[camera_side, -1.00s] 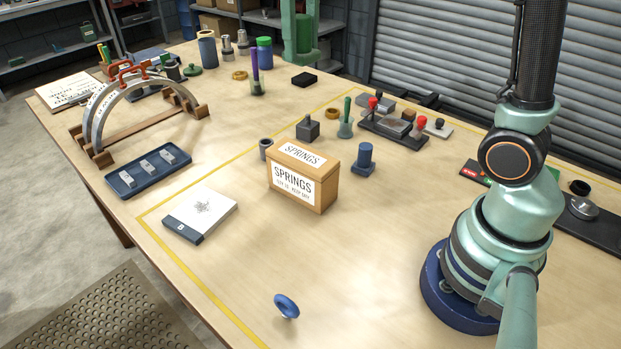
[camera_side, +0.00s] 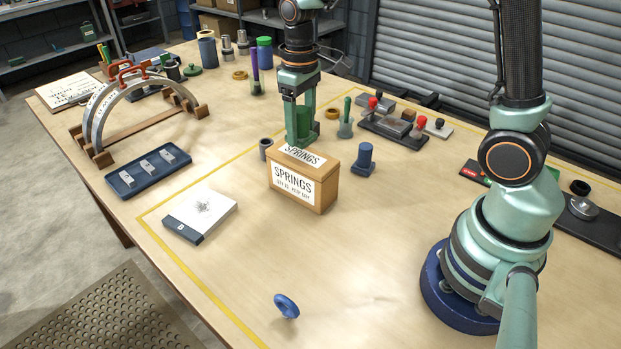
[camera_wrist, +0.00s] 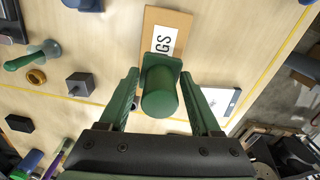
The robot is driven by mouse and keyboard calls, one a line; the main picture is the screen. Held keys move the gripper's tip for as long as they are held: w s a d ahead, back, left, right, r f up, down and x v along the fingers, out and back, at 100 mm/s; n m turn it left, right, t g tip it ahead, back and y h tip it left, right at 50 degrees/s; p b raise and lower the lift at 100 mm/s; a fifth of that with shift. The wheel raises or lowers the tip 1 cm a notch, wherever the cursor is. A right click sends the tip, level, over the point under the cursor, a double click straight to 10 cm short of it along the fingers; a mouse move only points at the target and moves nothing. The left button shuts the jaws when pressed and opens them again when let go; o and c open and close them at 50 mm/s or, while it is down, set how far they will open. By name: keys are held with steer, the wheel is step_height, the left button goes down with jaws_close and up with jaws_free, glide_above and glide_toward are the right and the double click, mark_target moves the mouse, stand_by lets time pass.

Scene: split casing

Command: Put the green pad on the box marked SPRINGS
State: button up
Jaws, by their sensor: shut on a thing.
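The SPRINGS box (camera_side: 318,195) is a tan carton on the bench, with white labels on its front and top. My gripper (camera_side: 303,137) is upright above the back of its lid, shut on the green pad (camera_side: 304,122). In the wrist view the pad (camera_wrist: 160,92) is a green block with a rounded knob between my two fingers (camera_wrist: 158,78). It covers part of the box's top label, and "GS" shows beyond it on the box top (camera_wrist: 172,18). I cannot tell whether the pad touches the lid.
A white booklet (camera_side: 205,210) lies to the left.

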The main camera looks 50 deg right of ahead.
mark_target(302, 139)
steer(key=shift+f, duration=1.55)
steer(key=shift+f, duration=0.1)
steer(key=o, duration=1.4)
